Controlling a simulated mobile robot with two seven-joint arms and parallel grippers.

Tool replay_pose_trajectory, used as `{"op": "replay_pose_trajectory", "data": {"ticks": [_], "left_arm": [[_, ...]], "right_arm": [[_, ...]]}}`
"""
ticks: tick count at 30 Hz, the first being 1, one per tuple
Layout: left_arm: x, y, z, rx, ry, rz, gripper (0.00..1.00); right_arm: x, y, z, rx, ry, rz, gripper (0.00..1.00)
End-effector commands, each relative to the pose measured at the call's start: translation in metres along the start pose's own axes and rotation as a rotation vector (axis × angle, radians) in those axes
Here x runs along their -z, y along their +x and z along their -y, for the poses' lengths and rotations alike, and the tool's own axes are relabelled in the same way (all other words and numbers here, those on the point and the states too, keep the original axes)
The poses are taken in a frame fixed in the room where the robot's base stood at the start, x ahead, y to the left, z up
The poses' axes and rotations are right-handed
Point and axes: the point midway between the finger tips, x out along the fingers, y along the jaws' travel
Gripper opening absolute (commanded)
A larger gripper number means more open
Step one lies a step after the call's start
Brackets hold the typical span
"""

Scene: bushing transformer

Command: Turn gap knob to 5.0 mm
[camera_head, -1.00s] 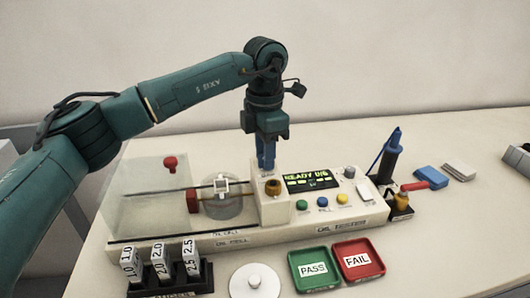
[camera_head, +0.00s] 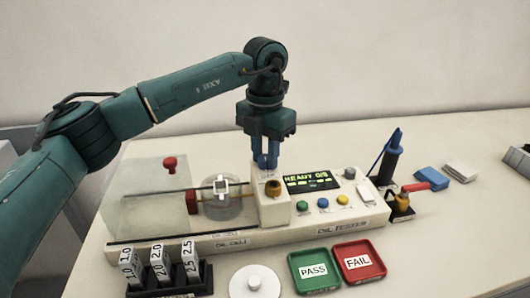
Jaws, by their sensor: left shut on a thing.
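The oil tester (camera_head: 300,228) is a long cream unit with an oil cell at its left and a raised block (camera_head: 276,212) in the middle. A brown round knob (camera_head: 273,187) shows on the block. My left gripper (camera_head: 266,163) points straight down at the rear of this block, just behind the brown knob. Its blue fingers are shut on what appears to be the gap knob, which they mostly hide. Any gap scale there is too small to read. The green display (camera_head: 312,181) reads READY and more text. My right gripper is not in view.
Green, blue and yellow buttons sit below the display. A rack (camera_head: 170,281) of gauges marked 1.0, 2.0 and 2.5, a white disc (camera_head: 254,282), a PASS tray (camera_head: 314,270) and a FAIL tray (camera_head: 359,261) lie in front. A black stand (camera_head: 387,165) is at the right.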

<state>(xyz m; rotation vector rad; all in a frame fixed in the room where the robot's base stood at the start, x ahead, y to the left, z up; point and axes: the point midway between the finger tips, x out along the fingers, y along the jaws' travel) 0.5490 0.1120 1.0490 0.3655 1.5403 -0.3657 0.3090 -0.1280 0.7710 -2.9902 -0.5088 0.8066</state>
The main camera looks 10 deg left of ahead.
Motion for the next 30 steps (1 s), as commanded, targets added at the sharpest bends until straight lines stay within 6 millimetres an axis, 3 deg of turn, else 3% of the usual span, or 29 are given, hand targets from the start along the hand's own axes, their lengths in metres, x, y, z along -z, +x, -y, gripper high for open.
{"op": "replay_pose_trajectory", "data": {"ticks": [8,9,16,25,30], "left_arm": [[0.0,-0.002,-0.001,-0.001,-0.001,0.003,0.04],[0.0,-0.002,-0.001,-0.001,0.0,0.003,0.29],[0.0,-0.001,0.0,-0.001,0.0,0.001,0.48],[0.0,-0.003,0.0,-0.001,0.001,0.002,0.49],[-0.001,-0.025,0.0,-0.001,0.001,0.005,0.49]], "right_arm": [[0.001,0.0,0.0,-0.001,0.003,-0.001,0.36],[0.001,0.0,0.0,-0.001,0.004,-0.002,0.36],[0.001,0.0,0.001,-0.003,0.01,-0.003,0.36],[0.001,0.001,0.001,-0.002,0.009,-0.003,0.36],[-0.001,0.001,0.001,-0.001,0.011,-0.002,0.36]]}}
